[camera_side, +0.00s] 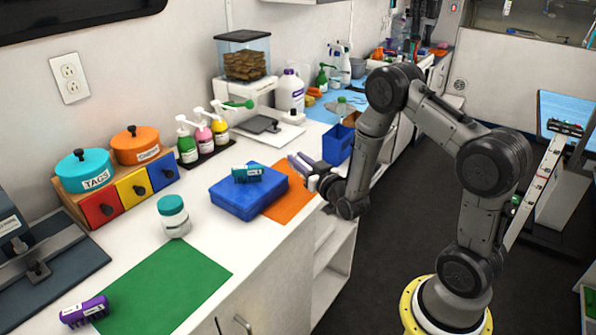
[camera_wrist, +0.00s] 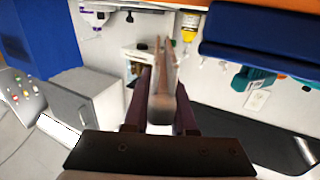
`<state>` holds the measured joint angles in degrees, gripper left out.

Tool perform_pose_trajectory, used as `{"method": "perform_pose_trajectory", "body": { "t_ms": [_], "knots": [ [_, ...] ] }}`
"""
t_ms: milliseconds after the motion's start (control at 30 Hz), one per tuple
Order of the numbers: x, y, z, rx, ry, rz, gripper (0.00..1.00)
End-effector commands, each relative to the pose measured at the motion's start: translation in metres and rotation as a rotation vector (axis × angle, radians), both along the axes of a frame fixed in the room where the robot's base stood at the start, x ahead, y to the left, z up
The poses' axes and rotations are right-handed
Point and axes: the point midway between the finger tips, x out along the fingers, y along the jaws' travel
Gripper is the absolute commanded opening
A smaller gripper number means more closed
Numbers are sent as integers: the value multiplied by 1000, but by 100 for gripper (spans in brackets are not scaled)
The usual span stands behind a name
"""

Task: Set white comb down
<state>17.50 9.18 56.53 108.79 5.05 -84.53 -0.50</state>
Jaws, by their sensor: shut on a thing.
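My gripper (camera_side: 300,164) is shut, its purple fingers pointing left, above the counter's front edge by the orange mat (camera_side: 289,203). In the wrist view my gripper (camera_wrist: 160,82) has a long, narrow thing between its fingers, taken as the white comb (camera_wrist: 164,100). It is seen nearly end-on and looks greyish brown in shade. Its teeth cannot be made out. In the side view the comb cannot be told apart from the fingers.
A blue case (camera_side: 247,191) with a teal clipper (camera_side: 247,174) on it overlaps the orange mat. A blue bin (camera_side: 337,144) stands just behind my gripper. Pump bottles (camera_side: 203,133) stand at the back.

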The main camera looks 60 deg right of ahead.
Motion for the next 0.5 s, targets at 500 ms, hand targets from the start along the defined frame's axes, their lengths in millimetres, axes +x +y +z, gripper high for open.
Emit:
{"method": "perform_pose_trajectory", "body": {
  "t_ms": [500],
  "knots": [
    [6,-2,-38,1,-1,0,0]
  ]
}}
